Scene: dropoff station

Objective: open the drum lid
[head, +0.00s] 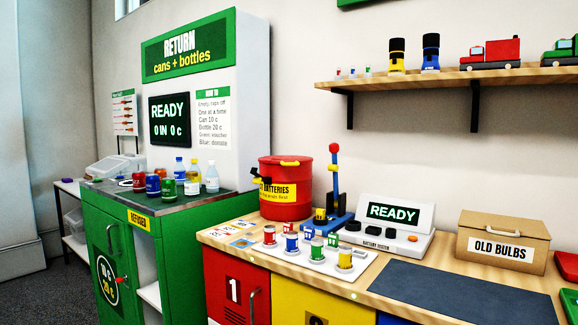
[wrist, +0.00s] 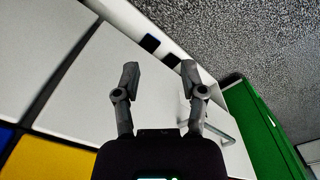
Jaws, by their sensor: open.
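The red drum (head: 285,190) stands on the wooden counter in the head view, beside the green return machine. A yellow label on its front reads "BATTERIES". Its red lid (head: 286,160) looks down on the drum and carries a yellow handle (head: 290,163). A dark part (head: 258,179) juts from the drum's left side; I cannot tell what it is. My gripper (wrist: 160,75) shows only in the wrist view, its two grey fingers apart with nothing between them. The drum is not in the wrist view, so the gripper's distance from it cannot be told.
Around the drum are a blue stand with a red-topped lever (head: 334,185), small coloured batteries (head: 292,243), a tester (head: 395,222) and an old bulbs box (head: 502,240). Bottles and cans stand on the green machine (head: 130,255). A wooden shelf (head: 450,78) hangs above. The wrist view shows pale panels (wrist: 65,100) and grey carpet (wrist: 240,35).

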